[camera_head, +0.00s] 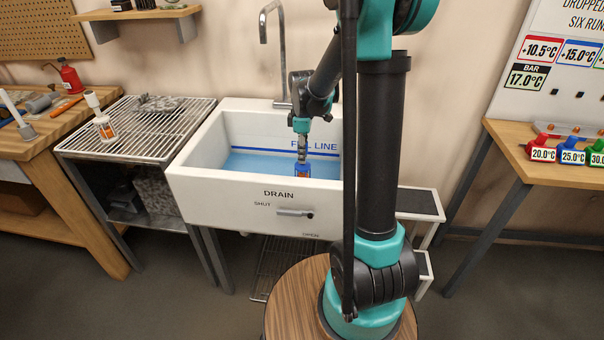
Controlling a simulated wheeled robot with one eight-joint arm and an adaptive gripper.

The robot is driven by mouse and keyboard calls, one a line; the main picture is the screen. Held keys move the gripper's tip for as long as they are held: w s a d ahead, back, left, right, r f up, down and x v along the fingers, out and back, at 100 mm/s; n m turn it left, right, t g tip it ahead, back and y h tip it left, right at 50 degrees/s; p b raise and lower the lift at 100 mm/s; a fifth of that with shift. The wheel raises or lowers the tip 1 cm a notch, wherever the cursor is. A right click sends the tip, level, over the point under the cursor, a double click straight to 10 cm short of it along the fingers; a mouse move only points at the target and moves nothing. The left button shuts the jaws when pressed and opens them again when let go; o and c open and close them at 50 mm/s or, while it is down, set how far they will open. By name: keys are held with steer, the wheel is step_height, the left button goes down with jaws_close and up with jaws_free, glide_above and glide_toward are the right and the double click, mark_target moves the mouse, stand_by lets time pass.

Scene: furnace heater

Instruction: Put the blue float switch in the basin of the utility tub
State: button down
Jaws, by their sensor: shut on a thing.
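The blue float switch (302,170) is a small blue piece with an orange label. It shows inside the outline of the utility tub (190,184), in front of the blue water or basin floor (253,165). My gripper (301,155) points down over the basin and is shut on the switch's upper part. The tub is white, with a "FILL LINE" mark on its inner back wall and a "DRAIN" lever (295,212) on its front. I cannot tell whether the switch touches the basin floor. My arm hides the tub's right side.
A tall faucet (265,40) stands behind the tub. A wire rack table (150,150) with a small white-and-orange bottle-like item (104,127) is at left. A wooden bench (30,145) is further left. A table at right (548,175) holds several coloured temperature-marked pieces.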

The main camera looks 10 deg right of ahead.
mark_target(303, 173)
steer(key=shift+f, duration=4.4)
steer(key=c, duration=1.2)
jaws_free()
step_height(303, 173, up, 12)
steer(key=shift+r, duration=0.15)
